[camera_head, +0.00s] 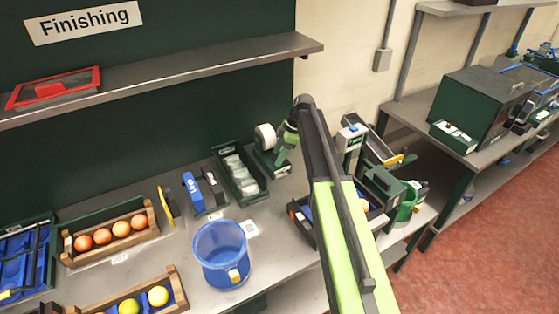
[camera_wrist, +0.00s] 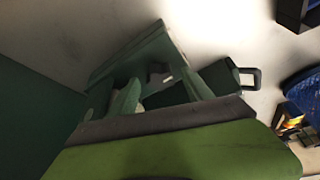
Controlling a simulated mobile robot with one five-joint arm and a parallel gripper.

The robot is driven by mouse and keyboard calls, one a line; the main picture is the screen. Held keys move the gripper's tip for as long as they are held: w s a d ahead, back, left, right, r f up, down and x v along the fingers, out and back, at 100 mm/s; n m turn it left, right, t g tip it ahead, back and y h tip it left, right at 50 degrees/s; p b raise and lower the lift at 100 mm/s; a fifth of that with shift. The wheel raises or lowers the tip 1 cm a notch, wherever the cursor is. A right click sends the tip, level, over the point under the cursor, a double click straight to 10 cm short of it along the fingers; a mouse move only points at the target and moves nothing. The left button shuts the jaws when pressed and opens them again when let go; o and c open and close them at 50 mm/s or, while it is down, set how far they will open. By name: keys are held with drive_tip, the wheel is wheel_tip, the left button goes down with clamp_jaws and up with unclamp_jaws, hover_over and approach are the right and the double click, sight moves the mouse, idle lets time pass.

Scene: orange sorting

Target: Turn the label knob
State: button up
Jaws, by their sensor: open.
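The label dispenser (camera_head: 268,163) stands on the bench against the dark green back panel, with a white roll (camera_head: 265,137) on its upper left. The forearm reaches down from a raised elbow, and my gripper (camera_head: 282,157) is at the dispenser's right side. It is small there and partly merges with the dispenser; it is open, with nothing seen in it. I cannot make out the label knob separately, nor tell whether the gripper touches it. The wrist view shows dark green frame-like parts close up, above a broad lime-green bar, in dim light.
A green tray of white packets (camera_head: 238,172) stands just left of the dispenser. A blue bin (camera_head: 222,254) is in front. Orange crates (camera_head: 112,236) are at left. Right of my arm stand a grey-green device (camera_head: 350,140) and a scanner-like green machine (camera_head: 385,190). A shelf (camera_head: 200,72) overhangs the back.

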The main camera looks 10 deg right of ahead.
drive_tip(key=shift+r, duration=0.1)
drive_tip(key=shift+c, duration=0.5)
clamp_jaws()
drive_tip(key=shift+s+m, duration=0.1)
drive_tip(key=shift+m, duration=0.2)
drive_tip(key=m+t, duration=0.1)
drive_tip(key=m, duration=0.2)
drive_tip(key=shift+s+h, duration=0.15)
drive_tip(key=shift+h, duration=0.15)
drive_tip(key=m+t, duration=0.1)
drive_tip(key=m, duration=0.1)
drive_tip(key=m+h, duration=0.1)
drive_tip(key=m, duration=0.2)
drive_tip(key=shift+s+t, duration=0.1)
drive_tip(key=shift+t, duration=0.3)
drive_tip(key=m+t+h, duration=0.1)
drive_tip(key=m, duration=0.3)
drive_tip(key=shift+a, duration=0.2)
drive_tip(key=shift+a+m+h, duration=0.1)
drive_tip(key=shift+m+h, duration=0.4)
drive_tip(key=shift+m, duration=0.75)
drive_tip(key=shift+a+m+h, duration=0.1)
drive_tip(key=shift+m+h, duration=0.4)
drive_tip(key=shift+m, duration=0.75)
